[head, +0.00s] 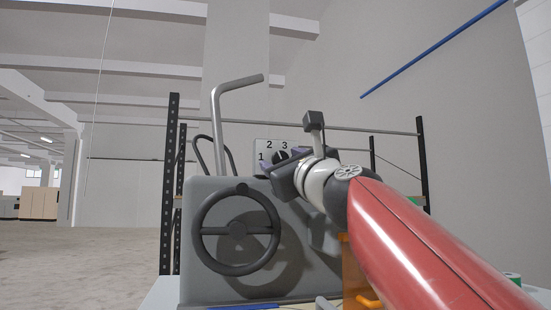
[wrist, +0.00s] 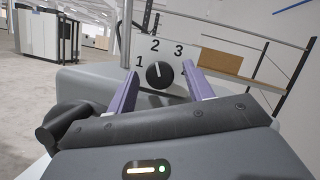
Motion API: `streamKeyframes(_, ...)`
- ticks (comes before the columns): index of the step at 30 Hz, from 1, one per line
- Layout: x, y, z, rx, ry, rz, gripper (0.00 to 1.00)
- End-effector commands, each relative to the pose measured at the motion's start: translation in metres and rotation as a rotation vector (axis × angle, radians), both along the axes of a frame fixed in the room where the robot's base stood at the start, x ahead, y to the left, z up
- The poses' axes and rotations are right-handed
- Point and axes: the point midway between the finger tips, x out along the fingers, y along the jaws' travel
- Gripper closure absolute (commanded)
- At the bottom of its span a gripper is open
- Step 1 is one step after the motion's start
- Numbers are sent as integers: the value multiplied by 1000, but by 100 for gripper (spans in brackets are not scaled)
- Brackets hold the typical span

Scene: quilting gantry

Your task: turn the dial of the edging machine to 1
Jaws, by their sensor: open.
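The edging machine (head: 205,195) is a grey box with a black handwheel and a bent metal bar, at the centre of the head view. A pale plate on its top carries the numbers 1, 2 and 3. The dial (wrist: 159,76) is a round black knob with a white mark, which appears to point up near the 2. In the head view the dial (head: 281,156) is partly hidden by my gripper. My gripper (wrist: 160,70) is open, its two purple fingers on either side of the dial. Contact with the knob cannot be told.
A black-posted rack (head: 169,190) stands behind the machine. An orange object (head: 354,268) is below my arm at the right of the machine. A brown board (wrist: 206,61) lies behind the number plate. Open floor (head: 85,245) lies to the left.

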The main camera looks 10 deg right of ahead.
Motion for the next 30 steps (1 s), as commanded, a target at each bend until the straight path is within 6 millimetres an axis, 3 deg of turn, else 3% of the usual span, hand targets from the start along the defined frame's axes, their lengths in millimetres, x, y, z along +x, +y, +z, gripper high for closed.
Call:
streamKeyframes(8,1,0,0,0,0,0,50)
streamKeyframes(18,1,0,0,-1,0,0,92)
streamKeyframes(30,2,-1,0,-91,1,1,92)
